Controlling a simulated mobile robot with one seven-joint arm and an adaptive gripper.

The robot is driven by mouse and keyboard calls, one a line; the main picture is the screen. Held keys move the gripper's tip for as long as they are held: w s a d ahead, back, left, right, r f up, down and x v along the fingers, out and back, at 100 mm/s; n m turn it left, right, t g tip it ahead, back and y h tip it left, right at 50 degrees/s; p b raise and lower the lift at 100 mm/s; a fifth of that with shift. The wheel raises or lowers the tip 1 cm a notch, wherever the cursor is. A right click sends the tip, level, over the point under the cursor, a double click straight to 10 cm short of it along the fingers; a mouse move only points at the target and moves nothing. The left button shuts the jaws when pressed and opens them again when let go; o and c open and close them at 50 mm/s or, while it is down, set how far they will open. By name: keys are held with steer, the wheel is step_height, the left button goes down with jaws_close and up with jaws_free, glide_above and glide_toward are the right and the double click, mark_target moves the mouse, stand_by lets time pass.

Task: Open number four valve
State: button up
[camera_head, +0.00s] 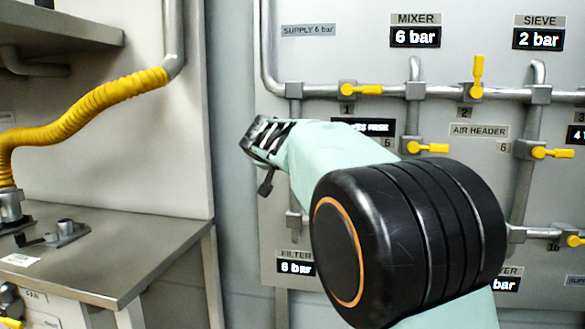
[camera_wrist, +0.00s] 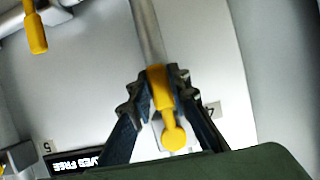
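In the wrist view, the number four valve's yellow handle (camera_wrist: 161,88) lies between the fingertips of my gripper (camera_wrist: 160,82). The fingers seem to press on it from both sides, with no clear gap. The handle runs roughly in line with the grey pipe (camera_wrist: 149,35), and its rounded end points toward my gripper's body. The number 4 label (camera_wrist: 213,110) is just right of the fingers. In the camera_head view, my arm hides this valve, and my gripper is in front of the left pipe on the panel.
Yellow handles of valve 1 (camera_head: 362,90), valve 2 (camera_head: 477,75), valve 5 (camera_head: 428,148) and valve 6 (camera_head: 553,153) sit on the pipes nearby. A metal bench (camera_head: 110,262) and yellow hose (camera_head: 80,103) are at left.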

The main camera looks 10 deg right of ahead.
steer(key=o, duration=0.4)
steer(key=v, duration=1.2)
